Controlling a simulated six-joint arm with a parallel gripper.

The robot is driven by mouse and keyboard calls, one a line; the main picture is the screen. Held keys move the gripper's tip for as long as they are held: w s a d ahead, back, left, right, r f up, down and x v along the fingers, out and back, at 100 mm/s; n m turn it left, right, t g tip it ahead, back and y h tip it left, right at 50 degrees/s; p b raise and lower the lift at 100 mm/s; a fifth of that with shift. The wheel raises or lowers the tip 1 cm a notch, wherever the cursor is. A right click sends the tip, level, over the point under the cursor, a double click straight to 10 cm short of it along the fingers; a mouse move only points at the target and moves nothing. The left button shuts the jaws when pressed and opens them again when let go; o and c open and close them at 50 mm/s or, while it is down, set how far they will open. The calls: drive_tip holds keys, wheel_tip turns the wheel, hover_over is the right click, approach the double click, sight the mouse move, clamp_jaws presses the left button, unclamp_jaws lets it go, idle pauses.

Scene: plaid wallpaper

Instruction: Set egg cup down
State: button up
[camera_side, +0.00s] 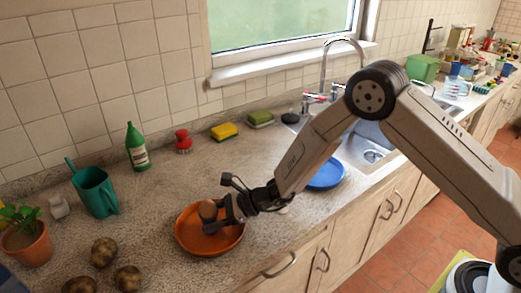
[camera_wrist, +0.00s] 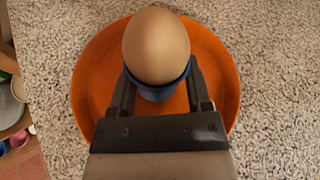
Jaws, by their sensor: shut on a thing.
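A dark blue egg cup (camera_wrist: 157,92) with a brown egg (camera_wrist: 156,46) in it stands upright between the fingers of my gripper (camera_wrist: 160,88) in the wrist view. My gripper is shut on the egg cup. An orange plate (camera_side: 190,240) lies on the counter directly below; it also shows in the wrist view (camera_wrist: 92,80). In the side view the egg (camera_side: 208,210) shows at the tip of my gripper (camera_side: 215,222), over the plate. The fingers hide most of the cup there. I cannot tell whether the cup touches the plate.
Several potatoes (camera_side: 104,252) lie left of the plate. A blue plate (camera_side: 325,175) lies to the right, near the sink.

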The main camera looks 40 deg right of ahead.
drive_tip(key=shift+f, duration=0.15)
drive_tip(key=o, duration=1.3)
drive_tip(key=v, duration=1.2)
drive_tip(key=shift+s, duration=0.1)
